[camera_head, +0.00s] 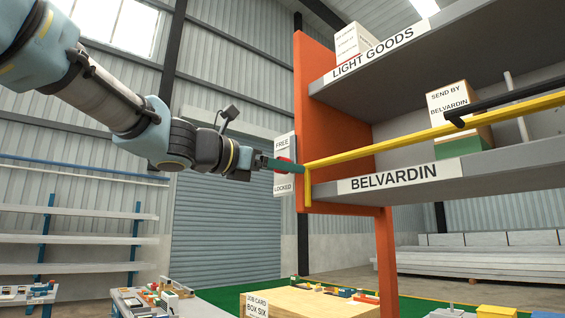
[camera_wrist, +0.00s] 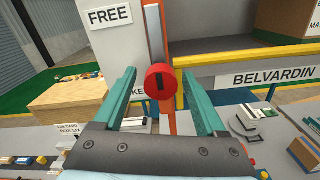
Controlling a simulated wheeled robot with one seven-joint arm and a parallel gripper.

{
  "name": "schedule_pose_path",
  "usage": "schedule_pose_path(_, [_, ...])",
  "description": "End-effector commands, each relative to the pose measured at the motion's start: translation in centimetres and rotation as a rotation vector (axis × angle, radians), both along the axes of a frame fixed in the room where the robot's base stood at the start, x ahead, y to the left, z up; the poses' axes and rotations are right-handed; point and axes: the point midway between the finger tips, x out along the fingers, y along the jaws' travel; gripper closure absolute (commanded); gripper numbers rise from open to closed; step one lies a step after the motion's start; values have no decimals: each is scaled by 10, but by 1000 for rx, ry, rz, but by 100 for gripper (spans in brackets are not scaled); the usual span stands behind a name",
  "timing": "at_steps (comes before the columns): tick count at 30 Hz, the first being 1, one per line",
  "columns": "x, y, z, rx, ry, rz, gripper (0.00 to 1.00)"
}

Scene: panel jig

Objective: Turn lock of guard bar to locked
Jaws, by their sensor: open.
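The lock is a red round knob (camera_wrist: 152,83) with a short dark mark, which looks upright in the wrist view. It sits on a pale plate on the orange shelf post, between a FREE label (camera_head: 282,145) above and a LOCKED label (camera_head: 284,188) below. In the wrist view the FREE label (camera_wrist: 110,17) is clear; the lower label is partly hidden. My gripper (camera_wrist: 158,76) is open, its teal fingers on either side of the knob in the picture; contact cannot be told. In the head view my gripper (camera_head: 275,163) overlaps the plate. The yellow guard bar (camera_head: 400,144) spans the shelf.
The orange post (camera_head: 318,95) and the BELVARDIN shelf (camera_head: 460,168) stand right of my gripper, with a box (camera_head: 450,100) on the shelf. A wooden table (camera_head: 300,301) with small items is below.

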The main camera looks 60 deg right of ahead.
Motion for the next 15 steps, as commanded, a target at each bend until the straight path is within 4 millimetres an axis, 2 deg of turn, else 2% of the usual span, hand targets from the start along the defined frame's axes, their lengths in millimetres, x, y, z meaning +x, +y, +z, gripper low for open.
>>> schedule_pose_path(9, [-1,-2,0,0,0,0,27])
schedule_pose_path(15, [-1,-2,0,0,0,0,50])
